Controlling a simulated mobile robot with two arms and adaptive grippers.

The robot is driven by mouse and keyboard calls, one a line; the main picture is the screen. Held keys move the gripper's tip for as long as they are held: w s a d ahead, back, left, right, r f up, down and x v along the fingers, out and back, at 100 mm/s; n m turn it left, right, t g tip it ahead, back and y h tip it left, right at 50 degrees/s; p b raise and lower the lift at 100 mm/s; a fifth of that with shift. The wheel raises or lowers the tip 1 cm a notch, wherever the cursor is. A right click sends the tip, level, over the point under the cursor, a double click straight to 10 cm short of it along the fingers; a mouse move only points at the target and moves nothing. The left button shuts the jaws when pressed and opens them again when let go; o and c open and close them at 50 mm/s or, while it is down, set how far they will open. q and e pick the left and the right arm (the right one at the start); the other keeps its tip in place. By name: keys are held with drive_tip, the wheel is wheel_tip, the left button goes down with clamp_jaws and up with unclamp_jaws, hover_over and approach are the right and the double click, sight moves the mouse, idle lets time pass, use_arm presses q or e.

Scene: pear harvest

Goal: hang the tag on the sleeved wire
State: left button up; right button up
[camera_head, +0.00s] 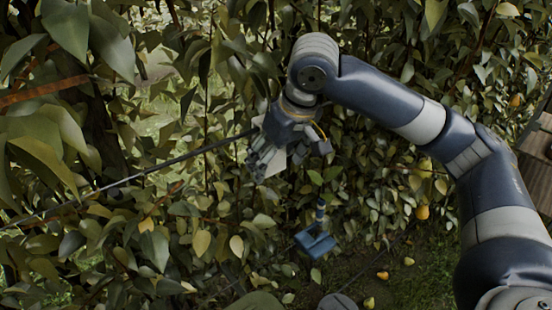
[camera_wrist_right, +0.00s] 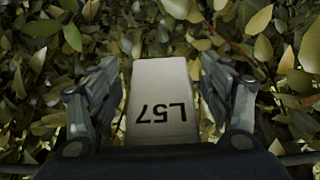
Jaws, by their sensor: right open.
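The wire (camera_head: 60,207) runs from the lower left up toward my right gripper in the head view. A darker, thicker stretch, which looks like the sleeve (camera_head: 205,149), ends near the gripper. My right gripper (camera_head: 262,168) is open, pointing down among the leaves. The pale tag (camera_wrist_right: 161,100), marked L57 and upside down in the right wrist view, lies between the spread fingers with a gap on each side. A pale patch of it shows in the head view (camera_head: 276,161). The tag's attachment to the wire is hidden by the gripper. My left gripper is out of view.
Dense leaves and branches surround the gripper. A blue object (camera_head: 315,244) with an upright stem stands low, below the gripper. A yellow pear (camera_head: 422,212) hangs at right, and fallen fruit (camera_head: 369,302) lies on the ground. Wooden boards (camera_head: 535,140) show at the right edge.

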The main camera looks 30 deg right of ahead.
drive_tip(key=v, duration=1.2)
